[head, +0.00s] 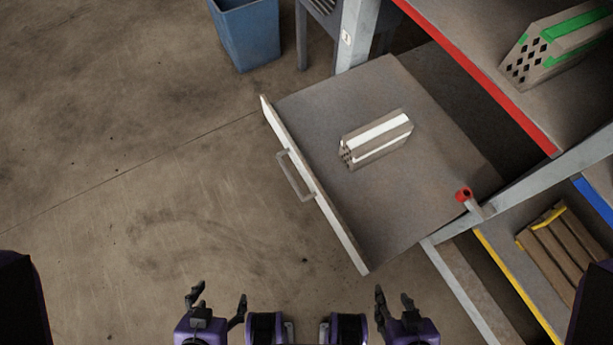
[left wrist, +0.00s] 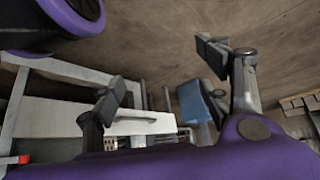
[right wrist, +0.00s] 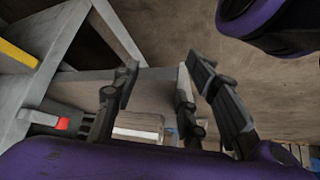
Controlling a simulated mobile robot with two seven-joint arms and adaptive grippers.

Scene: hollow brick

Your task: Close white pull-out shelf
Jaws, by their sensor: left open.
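The white pull-out shelf (head: 318,195) is pulled out of the rack, with its white front panel and grey bar handle (head: 290,178) facing left. A hollow brick with white stripes (head: 376,138) lies on its grey deck. In the left wrist view the white front panel (left wrist: 50,120) shows beyond the fingers. My left gripper (head: 218,296) is open and empty, below and left of the shelf. My right gripper (head: 392,295) is open and empty, just below the shelf's near corner. Neither touches the shelf or handle.
The rack has a red-edged shelf (head: 480,75) holding a green-striped brick (head: 560,45), and a yellow-edged lower level with a wooden pallet (head: 560,240). A red-tipped lever (head: 465,194) sits by the rack's post. A blue bin (head: 245,35) stands at the back. Floor to the left is clear.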

